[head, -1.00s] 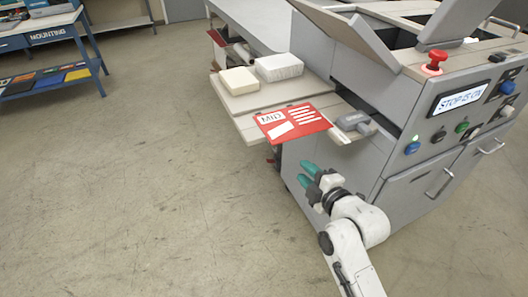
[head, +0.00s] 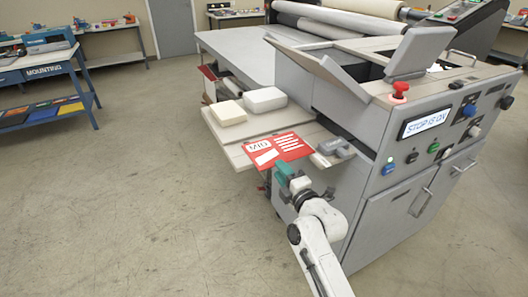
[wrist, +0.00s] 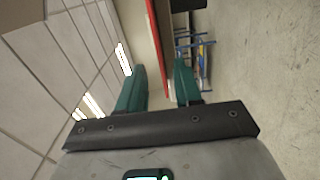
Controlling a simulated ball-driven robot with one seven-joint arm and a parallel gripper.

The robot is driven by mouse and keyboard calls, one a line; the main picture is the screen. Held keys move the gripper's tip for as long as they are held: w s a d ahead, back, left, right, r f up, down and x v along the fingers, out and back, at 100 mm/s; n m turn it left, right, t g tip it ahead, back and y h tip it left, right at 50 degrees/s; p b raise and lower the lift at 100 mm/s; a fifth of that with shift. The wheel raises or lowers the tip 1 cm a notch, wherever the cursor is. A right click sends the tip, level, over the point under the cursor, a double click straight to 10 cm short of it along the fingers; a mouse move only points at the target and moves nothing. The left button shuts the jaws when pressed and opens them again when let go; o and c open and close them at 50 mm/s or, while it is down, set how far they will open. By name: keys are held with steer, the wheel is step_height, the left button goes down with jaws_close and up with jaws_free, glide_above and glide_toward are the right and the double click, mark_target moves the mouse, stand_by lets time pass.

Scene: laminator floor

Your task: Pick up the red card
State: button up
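The red card (head: 279,150) lies flat on the tan shelf (head: 236,154) at the machine's side, with white "MID" lettering, white lines and a white patch. Its front edge sticks out past the shelf. My gripper (head: 283,172), with green fingers, is at this front edge, just under or beside it in the head view. In the wrist view my gripper (wrist: 160,77) has its fingers apart, and the card's red edge (wrist: 154,40) runs in the gap between them. I cannot tell whether either finger touches it.
A cream block (head: 230,113) and a white block (head: 265,99) sit behind the card. A grey clamp-like part (head: 334,147) is right of it. The machine's control panel (head: 425,124) reads "STOP IS ON". Open floor lies left; a blue mounting table (head: 45,75) stands beyond.

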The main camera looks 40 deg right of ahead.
mark_target(264, 153)
steer(key=x, duration=0.2)
steer(key=shift+w+d, duration=0.15)
steer(key=shift+w, duration=0.2)
steer(key=shift+c, duration=0.3)
steer(key=shift+f, duration=0.1)
jaws_close()
